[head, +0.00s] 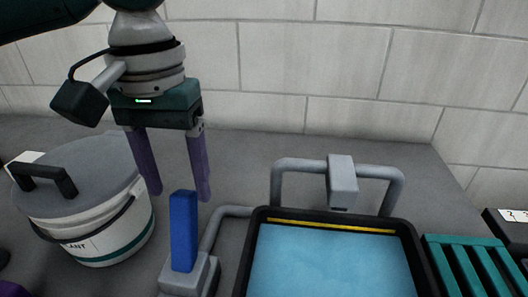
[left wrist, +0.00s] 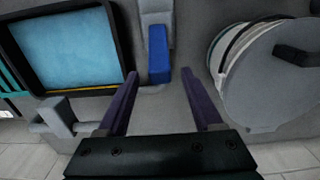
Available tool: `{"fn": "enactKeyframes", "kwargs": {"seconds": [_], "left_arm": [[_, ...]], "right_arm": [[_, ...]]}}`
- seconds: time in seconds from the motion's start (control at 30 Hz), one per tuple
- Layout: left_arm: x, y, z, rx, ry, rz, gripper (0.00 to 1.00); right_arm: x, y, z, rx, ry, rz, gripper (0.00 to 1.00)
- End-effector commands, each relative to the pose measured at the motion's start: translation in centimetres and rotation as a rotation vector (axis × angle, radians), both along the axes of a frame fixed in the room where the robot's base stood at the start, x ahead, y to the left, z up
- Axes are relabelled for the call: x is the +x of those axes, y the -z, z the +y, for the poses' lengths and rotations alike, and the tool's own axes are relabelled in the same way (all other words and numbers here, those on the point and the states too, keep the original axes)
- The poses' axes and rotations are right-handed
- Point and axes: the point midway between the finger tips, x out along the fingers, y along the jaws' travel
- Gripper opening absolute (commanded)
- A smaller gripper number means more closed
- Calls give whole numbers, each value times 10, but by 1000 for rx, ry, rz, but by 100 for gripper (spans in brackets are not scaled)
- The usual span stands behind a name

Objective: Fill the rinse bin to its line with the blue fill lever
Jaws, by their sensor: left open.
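The blue fill lever (head: 184,231) stands upright on a grey base (head: 190,275), left of the rinse bin. The rinse bin (head: 246,250) is a black-rimmed tub holding light blue water, with a yellow line (head: 330,227) showing on its far inner wall just above the water. A grey spout (head: 342,180) on a pipe hangs at its far edge. My left gripper (head: 180,196) is open and empty, above and behind the lever. In the left wrist view the lever (left wrist: 158,55) lies ahead of and between the purple fingers (left wrist: 160,82), apart from them. My right gripper is not in view.
A lidded white and grey pot (head: 90,225) stands left of the lever, close to my left gripper. A teal slatted rack (head: 470,265) is right of the bin. A block wall (head: 300,60) closes off the back. Grey counter is clear behind the lever.

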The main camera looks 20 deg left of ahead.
Motion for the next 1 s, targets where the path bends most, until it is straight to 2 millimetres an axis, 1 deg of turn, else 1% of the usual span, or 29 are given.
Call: {"fn": "enactKeyframes", "kwargs": {"seconds": [0.03, 0.1, 0.2, 0.3, 0.47, 0.73, 1.0], "left_arm": [[-1, 12, 0, 1, 0, 4, 68], [-1, 25, 0, 1, 1, 3, 68], [-1, 43, 0, 0, 1, 2, 68], [-1, 57, 0, 1, 2, 1, 68], [0, 68, 0, 2, 4, 0, 68], [0, 69, 0, 0, 4, -2, 68], [0, 69, 0, 0, 4, -2, 37]], "right_arm": [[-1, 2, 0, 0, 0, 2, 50], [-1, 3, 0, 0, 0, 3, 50], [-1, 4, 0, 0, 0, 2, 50], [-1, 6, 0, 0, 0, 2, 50], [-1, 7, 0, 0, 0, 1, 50], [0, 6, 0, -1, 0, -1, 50], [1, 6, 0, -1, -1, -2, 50]]}}
